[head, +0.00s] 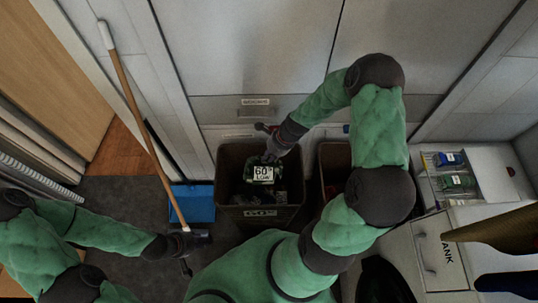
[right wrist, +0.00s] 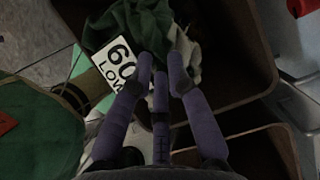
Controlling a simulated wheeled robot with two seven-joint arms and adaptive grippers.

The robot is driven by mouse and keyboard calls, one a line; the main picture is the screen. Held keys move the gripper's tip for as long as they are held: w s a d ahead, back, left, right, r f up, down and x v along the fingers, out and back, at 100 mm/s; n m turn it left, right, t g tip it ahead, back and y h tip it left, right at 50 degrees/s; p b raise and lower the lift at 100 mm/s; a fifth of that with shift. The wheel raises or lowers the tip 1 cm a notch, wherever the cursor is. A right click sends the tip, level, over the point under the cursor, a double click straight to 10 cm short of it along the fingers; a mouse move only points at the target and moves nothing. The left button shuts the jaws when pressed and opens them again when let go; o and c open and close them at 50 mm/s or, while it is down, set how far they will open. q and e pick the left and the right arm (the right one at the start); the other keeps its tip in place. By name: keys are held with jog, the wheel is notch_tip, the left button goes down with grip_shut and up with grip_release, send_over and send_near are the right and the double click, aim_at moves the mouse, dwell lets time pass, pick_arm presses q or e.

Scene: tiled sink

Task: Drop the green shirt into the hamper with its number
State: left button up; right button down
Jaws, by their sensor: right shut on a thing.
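The green shirt (head: 270,163) hangs from my right gripper (head: 272,155), over the mouth of the left dark hamper (head: 232,160). A white tag reading "60 LOW" (head: 264,174) shows on it. In the right wrist view the green shirt (right wrist: 110,22) and its tag (right wrist: 118,60) lie at the fingertips of my right gripper (right wrist: 160,75), which is shut on the cloth. The hamper's front has a small label (head: 260,212), too blurred to read surely. My left gripper (head: 192,250) is low at the left, empty, with its fingers apart.
A second dark hamper (head: 333,160) stands close at the right, partly hidden by my right arm. A broom (head: 135,90) leans at the left above a blue dustpan (head: 193,203). A white counter with small packets (head: 450,158) is at the right. Cabinet doors (head: 250,45) close off the back.

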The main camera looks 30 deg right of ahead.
jog(key=c, duration=1.1)
grip_release()
jog(key=v, duration=1.2)
jog(key=shift+f, duration=0.1)
